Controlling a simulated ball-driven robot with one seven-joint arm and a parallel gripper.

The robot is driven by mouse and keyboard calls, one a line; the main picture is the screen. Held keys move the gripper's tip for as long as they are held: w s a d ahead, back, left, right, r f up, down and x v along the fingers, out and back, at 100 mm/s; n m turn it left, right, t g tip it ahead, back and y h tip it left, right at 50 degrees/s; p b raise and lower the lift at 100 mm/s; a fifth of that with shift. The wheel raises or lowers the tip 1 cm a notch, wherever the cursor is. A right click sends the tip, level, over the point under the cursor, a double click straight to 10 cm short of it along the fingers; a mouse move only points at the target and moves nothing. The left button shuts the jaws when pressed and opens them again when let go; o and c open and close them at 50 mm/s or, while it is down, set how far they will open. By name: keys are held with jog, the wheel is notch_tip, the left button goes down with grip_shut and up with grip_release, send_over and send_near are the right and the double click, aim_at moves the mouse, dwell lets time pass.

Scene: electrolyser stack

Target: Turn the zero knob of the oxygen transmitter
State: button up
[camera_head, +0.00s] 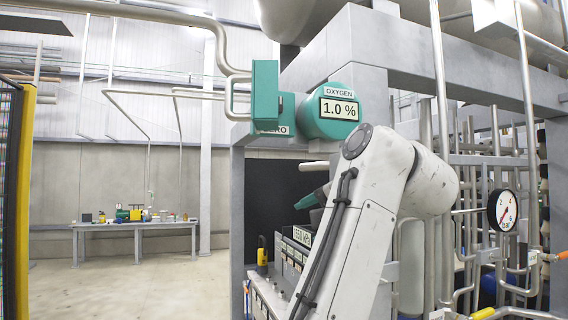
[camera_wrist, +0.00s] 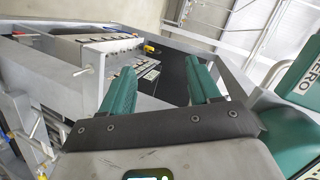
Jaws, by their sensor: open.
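The oxygen transmitter (camera_head: 322,118) is a round teal housing under the grey frame beam, labelled OXYGEN and reading 1.0 %. To its left is a teal block with a tall flat teal piece (camera_head: 264,88) and a partly covered ZERO label (camera_head: 277,130). I cannot tell which part there is the knob. In the wrist view the ZERO label (camera_wrist: 301,80) shows at the right edge, on teal parts cut off by the frame. My gripper (camera_wrist: 160,82) has two teal fingers spread apart with nothing between them. In the head view my gripper (camera_head: 312,198) is below the transmitter, partly hidden by my arm.
The grey frame beam (camera_head: 420,60) passes over the transmitter. A pressure gauge (camera_head: 502,209) and many pipes crowd the right. A grey handrail-like pipe (camera_head: 233,98) is left of the teal block. A bench (camera_head: 135,226) stands far off at left; the floor before it is clear.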

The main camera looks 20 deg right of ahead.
aim_at(282, 105)
jog(key=s+r+m+t+y, duration=0.1)
jog(key=s+r+y, duration=0.15)
jog(key=r, duration=0.85)
jog(key=s+r+m+t+y, duration=0.15)
jog(key=s+r, duration=0.25)
jog(key=r, duration=0.6)
jog(key=p+x, duration=0.1)
jog(key=x, duration=0.2)
jog(key=p+x, duration=0.2)
jog(key=x, duration=0.1)
jog(key=r+p+x, duration=0.1)
jog(key=x, duration=0.3)
jog(key=shift+s+a, duration=0.15)
jog(key=shift+a, duration=0.15)
jog(key=shift+w+a+f+p, duration=0.1)
jog(key=shift+w+a+p, duration=0.25)
jog(key=shift+w, duration=0.3)
jog(key=shift+d, duration=0.1)
jog(key=shift+n, duration=0.25)
jog(key=c, duration=1)
